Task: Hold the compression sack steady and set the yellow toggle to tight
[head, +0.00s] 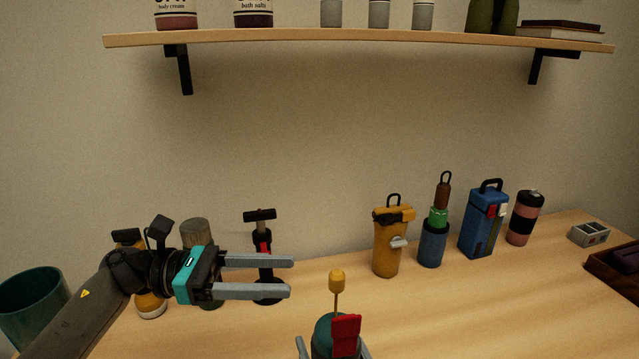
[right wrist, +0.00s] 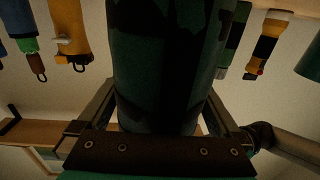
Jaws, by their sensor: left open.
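The compression sack, a dark green camouflage cylinder (right wrist: 170,65), stands upright; its top (head: 322,336) shows at the bottom of the head view. A yellow toggle (head: 337,281) sits on a thin stem above it, and a red tab (head: 346,330) is at its top front. My right gripper (right wrist: 160,100) has a finger on each side of the sack and appears shut on it; its fingertips also show in the head view. My left gripper (head: 290,277) is open and empty, left of and slightly above the toggle, apart from it. The sack's lower part is hidden in the head view.
Several bottles stand along the wall, including a yellow one (head: 388,245) and a blue one (head: 484,224). A black stand (head: 263,240) is behind my left gripper. A green cup (head: 35,305) is at far left. A shelf (head: 360,38) hangs above. The table right of the sack is clear.

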